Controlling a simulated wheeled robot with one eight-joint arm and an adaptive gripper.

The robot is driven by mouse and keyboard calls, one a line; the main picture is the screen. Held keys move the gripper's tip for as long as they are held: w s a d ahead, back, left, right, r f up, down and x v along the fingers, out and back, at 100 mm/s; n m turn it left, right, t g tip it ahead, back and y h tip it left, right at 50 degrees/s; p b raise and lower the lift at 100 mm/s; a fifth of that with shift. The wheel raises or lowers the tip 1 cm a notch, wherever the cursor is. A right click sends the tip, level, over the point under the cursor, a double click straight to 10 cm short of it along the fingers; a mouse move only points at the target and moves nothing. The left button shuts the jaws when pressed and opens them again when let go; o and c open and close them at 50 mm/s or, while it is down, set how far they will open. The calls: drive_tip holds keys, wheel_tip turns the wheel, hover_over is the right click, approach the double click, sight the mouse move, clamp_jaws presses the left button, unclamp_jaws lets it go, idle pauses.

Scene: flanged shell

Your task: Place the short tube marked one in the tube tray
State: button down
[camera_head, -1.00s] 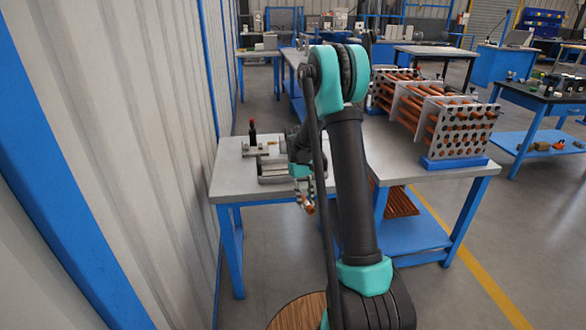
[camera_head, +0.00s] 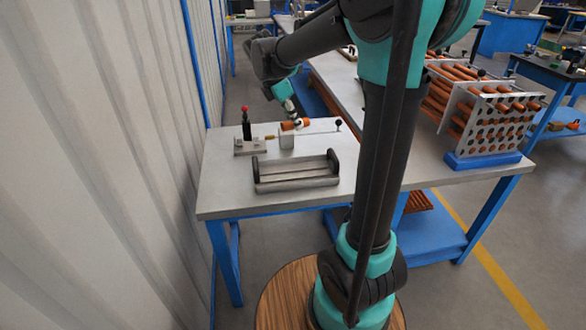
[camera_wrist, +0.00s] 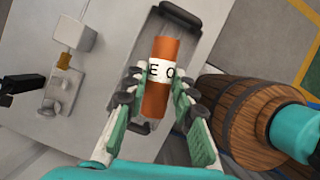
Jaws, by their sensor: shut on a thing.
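My gripper (camera_wrist: 160,88) is shut on the short orange-copper tube (camera_wrist: 160,95), with a finger on each side of it. The tube has a white band with black letters; only "E O" shows. In the head view the tube (camera_head: 297,125) is held up off the bench, with my gripper (camera_head: 292,121) at it. The grey tube tray (camera_head: 296,176) with black end pieces lies empty at the bench's front. In the wrist view the tray (camera_wrist: 188,50) lies behind the tube, which hides part of it. The gap between tube and tray is unclear.
A fixture with a red-knobbed black lever (camera_head: 246,130) and a pale block (camera_head: 286,141) stand behind the tray. A thin rod with a black ball (camera_head: 338,126) is to their right. A perforated rack of copper tubes (camera_head: 492,125) stands at right. The bench's front left is clear.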

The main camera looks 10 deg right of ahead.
sight(297, 175)
wheel_tip(297, 175, down, 20)
drive_tip(key=shift+r, duration=0.25)
drive_tip(key=c, duration=1.3)
unclamp_jaws()
drive_tip(key=shift+f, duration=0.1)
drive_tip(key=shift+o, duration=0.2)
drive_tip(key=v, duration=1.2)
drive_tip(key=s+d+f+m+t+y, duration=0.1)
drive_tip(key=s+d+f+m, duration=0.3)
drive_tip(key=s+m, duration=0.6)
drive_tip(key=s+d+f+m+t+y, duration=0.2)
drive_tip(key=s+d+f+m+y, duration=0.1)
drive_tip(key=s+m, duration=0.7)
drive_tip(key=shift+s+d+f+m, duration=0.3)
drive_tip(key=shift+d+f+m, duration=0.1)
drive_tip(key=shift+d+f, duration=0.25)
